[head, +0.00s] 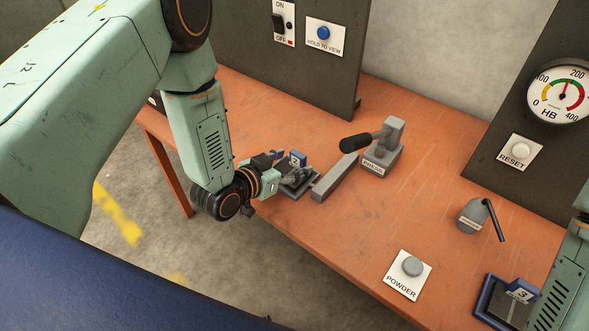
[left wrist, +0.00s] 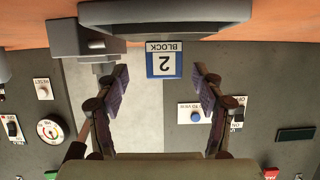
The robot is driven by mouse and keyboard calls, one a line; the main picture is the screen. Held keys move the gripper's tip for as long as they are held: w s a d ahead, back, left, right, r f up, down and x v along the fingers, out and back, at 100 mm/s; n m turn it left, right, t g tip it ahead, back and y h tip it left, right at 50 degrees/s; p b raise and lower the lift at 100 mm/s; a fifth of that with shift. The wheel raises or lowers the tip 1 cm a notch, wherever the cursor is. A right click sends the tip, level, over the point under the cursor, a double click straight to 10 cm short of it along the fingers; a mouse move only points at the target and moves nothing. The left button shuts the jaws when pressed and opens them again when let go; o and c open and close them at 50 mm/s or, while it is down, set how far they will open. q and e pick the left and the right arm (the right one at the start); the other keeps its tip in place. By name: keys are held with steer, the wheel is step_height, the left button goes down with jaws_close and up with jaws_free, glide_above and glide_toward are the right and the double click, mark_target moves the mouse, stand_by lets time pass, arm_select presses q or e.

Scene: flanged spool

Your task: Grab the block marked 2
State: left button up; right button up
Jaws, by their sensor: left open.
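The block marked 2 (head: 298,159) is blue with a white numbered face and sits at the grey tray (head: 301,191) on the orange bench. My left gripper (head: 290,170) is at this tray, close to the block and partly covering it. In the left wrist view the picture is upside down, and the block (left wrist: 164,62) shows its "2 BLOCK" label between and beyond the open fingers (left wrist: 160,80). A gap shows on both sides, and nothing is held. Part of my right arm shows at the right edge, but its gripper does not.
A grey bar (head: 335,178) and the press with its black-handled lever (head: 383,152) stand right of the tray. A block marked 3 (head: 522,291) is at a blue-edged tray at lower right. The POWDER button (head: 412,266) is nearer. The bench middle is clear.

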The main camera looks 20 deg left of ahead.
mark_target(296, 159)
arm_select(q)
steer(key=shift+w+d+f, duration=0.1)
steer(key=shift+w+f, duration=0.2)
steer(key=shift+w, duration=0.35)
steer(key=shift+w+f, duration=0.3)
steer(key=shift+w, duration=0.3)
steer(key=shift+w+d+f, duration=0.1)
steer(key=shift+w+d, duration=0.1)
steer(key=shift+w, duration=0.15)
steer(key=shift+d, duration=0.15)
steer(key=shift+a, duration=0.25)
steer(key=c, duration=0.4)
steer(key=shift+d, duration=0.2)
steer(key=c, duration=0.5)
steer(key=shift+a, duration=0.15)
jaws_close()
